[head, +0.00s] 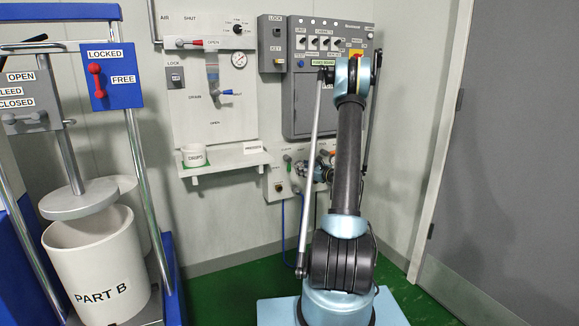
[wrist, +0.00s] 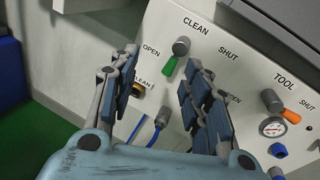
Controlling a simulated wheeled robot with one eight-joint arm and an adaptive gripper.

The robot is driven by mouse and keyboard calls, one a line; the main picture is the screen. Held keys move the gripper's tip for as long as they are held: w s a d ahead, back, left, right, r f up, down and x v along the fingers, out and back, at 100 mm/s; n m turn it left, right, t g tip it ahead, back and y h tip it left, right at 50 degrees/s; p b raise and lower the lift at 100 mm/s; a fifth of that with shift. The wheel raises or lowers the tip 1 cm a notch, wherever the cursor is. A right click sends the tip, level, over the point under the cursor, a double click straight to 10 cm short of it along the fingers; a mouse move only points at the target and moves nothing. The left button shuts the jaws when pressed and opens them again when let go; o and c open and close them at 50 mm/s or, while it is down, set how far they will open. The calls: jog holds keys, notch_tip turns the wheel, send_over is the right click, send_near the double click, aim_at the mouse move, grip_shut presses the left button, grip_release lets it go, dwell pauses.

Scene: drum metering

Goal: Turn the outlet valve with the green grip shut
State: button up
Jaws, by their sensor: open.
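The clean valve has a grey round hub and a green grip (wrist: 170,67), seen in the wrist view on a pale panel. The grip hangs down and slightly left from the hub, between the OPEN label on its left and the SHUT label on its right, closer to OPEN. My gripper (wrist: 163,64) is open, with one finger left of the green grip and one right of it. I see no contact with the grip. How far the fingertips are from the panel is hard to tell. In the head view my arm partly hides this panel (head: 279,184).
A tool valve with an orange grip (wrist: 291,116) points toward its own SHUT label, right of my right finger. A gauge (wrist: 272,127) and blue fittings sit below it. A blue hose fitting (wrist: 161,120) is below the green grip. A shelf (head: 225,162) juts out left of the panel.

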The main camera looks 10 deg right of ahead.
aim_at(289, 162)
jog(key=w+d+f+m+t, duration=0.2)
jog(key=d+f+m, duration=0.1)
jog(key=x, duration=1.1)
jog(key=f+x, duration=0.1)
jog(key=x, duration=0.5)
jog(key=shift+f, duration=0.1)
jog(key=shift+g, duration=0.3)
jog(key=c, duration=0.9)
